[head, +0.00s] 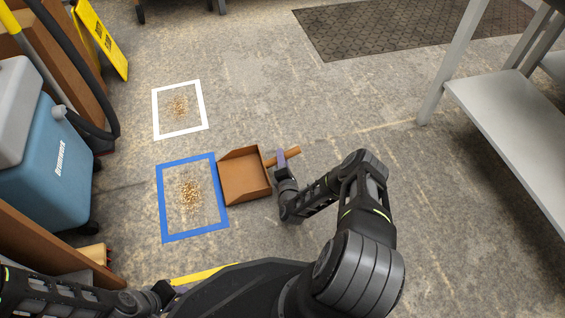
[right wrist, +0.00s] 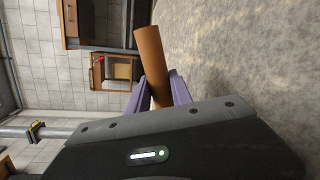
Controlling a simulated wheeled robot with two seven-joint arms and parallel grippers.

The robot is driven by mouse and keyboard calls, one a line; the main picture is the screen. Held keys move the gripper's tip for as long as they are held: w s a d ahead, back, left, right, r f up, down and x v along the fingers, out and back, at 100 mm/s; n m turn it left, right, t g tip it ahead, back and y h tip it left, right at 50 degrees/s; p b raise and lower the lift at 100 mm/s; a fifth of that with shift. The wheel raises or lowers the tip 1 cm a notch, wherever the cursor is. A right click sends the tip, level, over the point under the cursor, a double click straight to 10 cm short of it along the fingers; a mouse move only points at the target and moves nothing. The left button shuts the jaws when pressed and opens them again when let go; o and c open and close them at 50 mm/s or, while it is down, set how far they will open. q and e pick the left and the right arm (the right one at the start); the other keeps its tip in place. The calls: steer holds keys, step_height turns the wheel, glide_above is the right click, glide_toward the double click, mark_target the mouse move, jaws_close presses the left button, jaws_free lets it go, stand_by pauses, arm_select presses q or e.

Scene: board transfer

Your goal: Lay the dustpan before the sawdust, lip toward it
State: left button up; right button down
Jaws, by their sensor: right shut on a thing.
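The brown dustpan (head: 245,178) is at floor level, or close to it, right of the blue square outline (head: 193,233). Its open lip faces left, at the outline's right edge; I cannot tell whether it overlaps the tape. A sawdust pile (head: 190,193) lies inside the blue outline. Another, fainter pile (head: 180,107) lies inside the white outline (head: 205,115). My right gripper (head: 281,159) is shut on the dustpan's handle (head: 292,153). The right wrist view shows the handle (right wrist: 150,55) between its purple fingers (right wrist: 158,88). My left gripper (head: 165,291) is low at the left, its fingers unclear.
A blue and grey machine (head: 40,150) with a black hose stands at the left, beside a yellow sign (head: 102,40). A grey shelf (head: 510,115) stands at the right and a dark mat (head: 410,27) lies at the back. The middle floor is clear.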

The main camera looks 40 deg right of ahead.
steer(key=shift+f, duration=0.8)
arm_select(q)
steer(key=shift+f, duration=0.35)
arm_select(e)
steer(key=shift+r, duration=0.15)
steer(key=c, duration=1.1)
jaws_free()
steer(key=shift+c, duration=0.2)
